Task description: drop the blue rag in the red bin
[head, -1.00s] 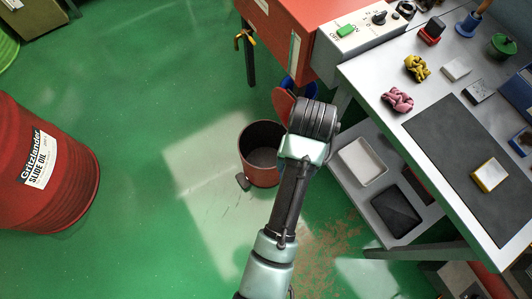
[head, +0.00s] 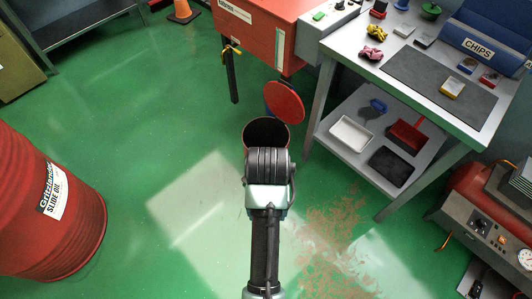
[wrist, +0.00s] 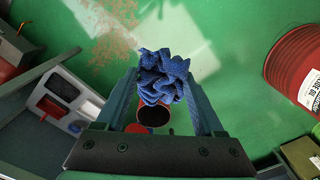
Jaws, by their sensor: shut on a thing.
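The blue rag (wrist: 164,78), crumpled, is held between the two fingers of my gripper (wrist: 165,90) in the wrist view. The gripper is shut on it. The red bin (head: 267,131) stands on the floor in the head view, its dark mouth open and its round red lid (head: 284,102) raised behind it. My arm covers the front of the bin there and hides the fingers and the rag. In the wrist view, the bin (wrist: 153,116) shows beyond the rag, which overlaps its rim in the picture. I cannot tell the height between them.
A red cabinet (head: 262,36) stands behind the bin. The grey cart (head: 329,46) at the right carries small items on top and trays (head: 352,134) below. A red oil drum (head: 48,215) is at the left. The green floor between drum and bin is clear.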

